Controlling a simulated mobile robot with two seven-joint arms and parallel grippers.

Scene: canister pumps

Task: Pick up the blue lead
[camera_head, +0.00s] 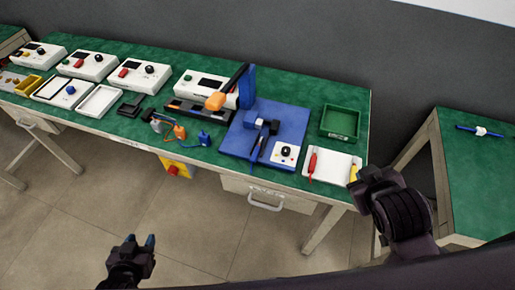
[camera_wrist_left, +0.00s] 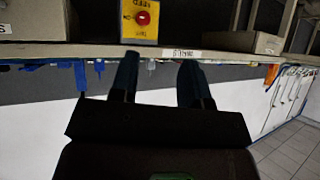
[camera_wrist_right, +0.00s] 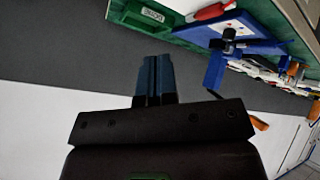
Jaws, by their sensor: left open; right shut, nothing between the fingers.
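The blue lead (camera_head: 204,138) appears to be the small blue piece at the bench's front edge in the head view, right of a similar orange piece (camera_head: 180,132). In the left wrist view, which is upside down, blue shapes show at the bench edge, but I cannot tell which is the lead. My left gripper (camera_head: 140,241) is open and empty, over the floor in front of the bench and well apart from the lead. My right gripper (camera_head: 363,182) is shut and empty near the bench's right front corner; its closed fingers (camera_wrist_right: 154,78) show in the right wrist view.
The green bench (camera_head: 137,133) holds several white instruments, a blue platform (camera_head: 236,138) with a tall blue post (camera_head: 247,88), a green bin (camera_head: 340,122) and a white tray (camera_head: 333,176). A yellow box with a red button (camera_head: 174,168) hangs under the front edge. The floor ahead is clear.

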